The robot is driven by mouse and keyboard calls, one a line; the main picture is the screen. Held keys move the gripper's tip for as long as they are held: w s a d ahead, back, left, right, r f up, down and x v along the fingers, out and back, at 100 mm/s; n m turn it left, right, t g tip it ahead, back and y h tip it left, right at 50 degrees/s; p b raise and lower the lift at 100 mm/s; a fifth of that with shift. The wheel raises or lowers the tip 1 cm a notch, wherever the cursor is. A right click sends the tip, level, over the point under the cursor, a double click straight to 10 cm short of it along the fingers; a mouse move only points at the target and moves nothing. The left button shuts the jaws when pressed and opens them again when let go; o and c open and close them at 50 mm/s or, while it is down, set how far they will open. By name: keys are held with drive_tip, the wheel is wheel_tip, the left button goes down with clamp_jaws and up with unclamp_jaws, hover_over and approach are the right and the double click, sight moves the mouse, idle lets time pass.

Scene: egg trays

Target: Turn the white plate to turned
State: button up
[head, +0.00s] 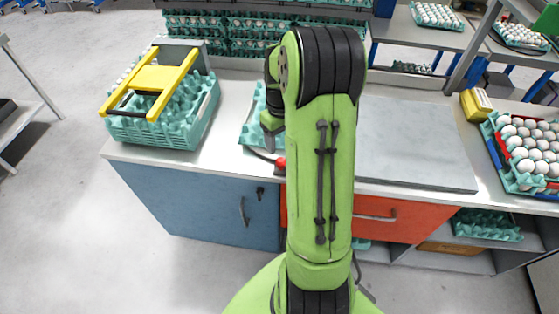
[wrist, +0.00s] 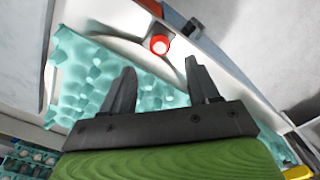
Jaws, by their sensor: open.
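I cannot pick out the white plate with certainty. The only large plate-like thing is a pale grey slab (head: 415,140) lying flat on the counter to the right of my arm in the head view. My gripper (wrist: 160,70) is open in the wrist view, with nothing between its two dark fingers. It is over a teal egg tray (wrist: 75,85) with a red round knob (wrist: 159,44) just past the fingertips.
A yellow carrier (head: 160,77) sits on a teal tray stack at the counter's left end. A tray of white eggs (head: 528,148) and a yellow box (head: 476,105) are at the right. The white counter (head: 225,150) has blue and red fronts. Trays fill the shelf behind.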

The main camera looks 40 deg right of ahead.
sight(281, 160)
wheel_tip(281, 160, down, 9)
drive_tip(key=shift+r+b, duration=0.1)
drive_tip(key=shift+b, duration=0.55)
clamp_jaws()
